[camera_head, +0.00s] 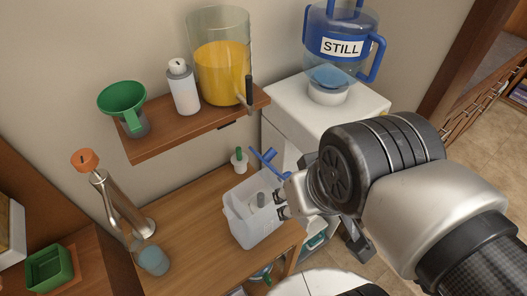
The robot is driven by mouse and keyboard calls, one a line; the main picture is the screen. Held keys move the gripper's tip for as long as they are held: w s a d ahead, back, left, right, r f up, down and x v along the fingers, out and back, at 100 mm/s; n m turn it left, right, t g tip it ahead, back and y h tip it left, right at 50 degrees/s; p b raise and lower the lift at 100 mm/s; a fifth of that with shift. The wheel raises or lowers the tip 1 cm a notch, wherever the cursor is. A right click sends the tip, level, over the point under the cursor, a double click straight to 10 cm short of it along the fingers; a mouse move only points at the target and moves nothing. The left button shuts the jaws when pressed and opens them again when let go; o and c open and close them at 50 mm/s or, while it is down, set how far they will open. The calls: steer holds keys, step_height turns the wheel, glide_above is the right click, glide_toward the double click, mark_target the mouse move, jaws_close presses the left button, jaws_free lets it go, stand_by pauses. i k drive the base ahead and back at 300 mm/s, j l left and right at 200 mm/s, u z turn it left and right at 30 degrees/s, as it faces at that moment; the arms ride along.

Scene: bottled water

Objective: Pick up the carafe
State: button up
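The tall slim vessel with a silvery neck and an orange stopper (122,205) stands at the left of the wooden counter and looks most like the carafe. My gripper (281,205) is well to its right, at the right side of a translucent white container (247,227) with a grey knob inside. The two small dark fingertips appear slightly apart by the container's rim. I cannot tell whether they touch it or grip anything.
A small glass (153,260) stands close to the orange-stoppered vessel. The wall shelf (150,146) above holds a green funnel (122,98), a white bottle (184,92) and a juice dispenser (221,75). A blue STILL water jug (338,50) tops the white cooler (362,106).

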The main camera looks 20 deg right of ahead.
mark_target(147, 255)
steer(key=j+u, duration=0.15)
steer(key=u, duration=0.2)
steer(key=k+j+u, duration=0.1)
steer(key=u, duration=0.3)
steer(key=j+u, duration=0.35)
